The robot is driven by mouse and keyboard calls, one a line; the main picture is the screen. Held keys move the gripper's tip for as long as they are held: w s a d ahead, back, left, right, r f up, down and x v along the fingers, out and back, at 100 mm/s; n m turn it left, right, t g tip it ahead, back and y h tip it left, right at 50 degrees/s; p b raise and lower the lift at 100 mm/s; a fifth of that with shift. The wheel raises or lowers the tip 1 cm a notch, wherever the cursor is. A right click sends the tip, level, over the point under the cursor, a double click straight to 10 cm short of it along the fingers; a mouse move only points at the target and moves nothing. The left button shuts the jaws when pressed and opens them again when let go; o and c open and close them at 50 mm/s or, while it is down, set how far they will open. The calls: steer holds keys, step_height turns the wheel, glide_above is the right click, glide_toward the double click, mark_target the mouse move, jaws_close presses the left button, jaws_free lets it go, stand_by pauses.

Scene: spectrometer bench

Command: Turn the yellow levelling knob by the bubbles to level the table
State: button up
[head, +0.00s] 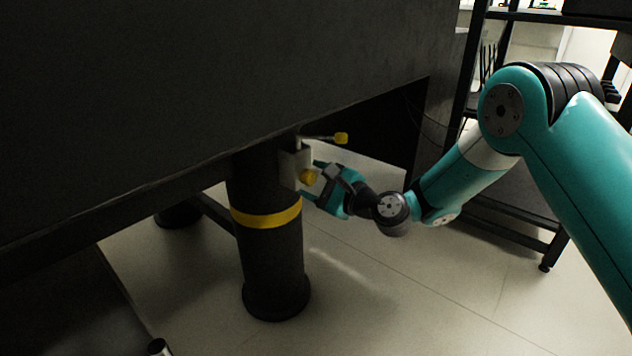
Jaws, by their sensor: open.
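The yellow knob (308,177) sits on a pale metal block (288,168) on the side of a thick black table leg (270,255). My gripper (310,179) is open, with one teal finger above and one below the knob; I cannot tell whether either finger touches it. A thin rod with a yellow end (341,138) sticks out to the right above the knob. The dark table (200,90) fills the upper left. No bubbles can be made out in this view.
A yellow band (266,217) circles the leg below the block. A black shelf rack (500,215) stands at the right behind my arm. A small metal cylinder (158,347) shows at the bottom left edge. The pale floor (400,290) right of the leg is clear.

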steer(key=shift+c, duration=0.2)
steer(key=c, duration=0.9)
steer(key=n+b, duration=0.1)
steer(key=n, duration=0.4)
steer(key=shift+n, duration=0.4)
steer(key=n+b, duration=0.2)
steer(key=n, duration=0.3)
steer(key=shift+n, duration=0.4)
steer(key=o, duration=0.9)
